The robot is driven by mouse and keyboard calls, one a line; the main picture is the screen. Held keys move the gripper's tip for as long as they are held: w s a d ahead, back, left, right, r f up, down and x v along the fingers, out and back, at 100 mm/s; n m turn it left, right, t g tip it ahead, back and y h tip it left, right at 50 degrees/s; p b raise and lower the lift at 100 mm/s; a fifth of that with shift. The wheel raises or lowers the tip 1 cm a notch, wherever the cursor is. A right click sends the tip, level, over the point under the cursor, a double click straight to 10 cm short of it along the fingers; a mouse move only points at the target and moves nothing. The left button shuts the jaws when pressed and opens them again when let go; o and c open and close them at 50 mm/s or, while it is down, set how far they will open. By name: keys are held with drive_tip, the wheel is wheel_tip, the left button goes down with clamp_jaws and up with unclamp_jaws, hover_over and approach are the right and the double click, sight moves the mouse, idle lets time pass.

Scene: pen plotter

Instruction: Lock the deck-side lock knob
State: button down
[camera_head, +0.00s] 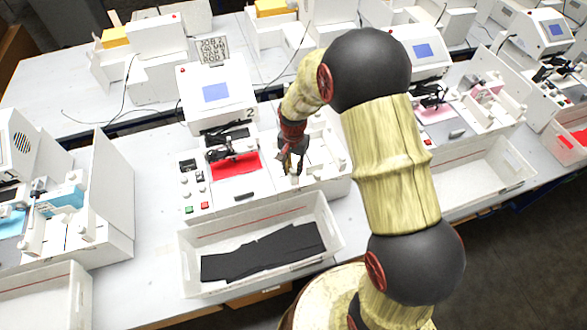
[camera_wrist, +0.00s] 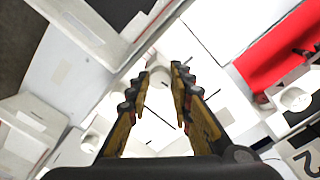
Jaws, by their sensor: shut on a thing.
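The plotter (camera_head: 218,92) marked "2" stands in the middle of the head view, with a red sheet (camera_head: 235,166) on its bed. My gripper (camera_head: 292,166) reaches down over the deck right of the red sheet. A small white knob (camera_head: 295,180) shows at its fingertips. In the wrist view my gripper (camera_wrist: 159,76) has its two fingers on either side of a bright white part, and is shut on it. That part blends into the white deck, so its outline and turn position cannot be made out.
A white bin (camera_head: 190,262) with dark sheets stands in front of the plotter. Buttons (camera_head: 189,210) line the deck's left side. Other white knobs stand nearby on the deck; one shows in the wrist view (camera_wrist: 90,142). More plotters stand left and right.

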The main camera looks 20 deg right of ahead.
sight(293, 170)
drive_tip(key=shift+m, duration=0.7)
drive_tip(key=c, duration=1.7)
unclamp_jaws()
drive_tip(key=shift+o, duration=0.6)
wheel_tip(293, 170, up, 12)
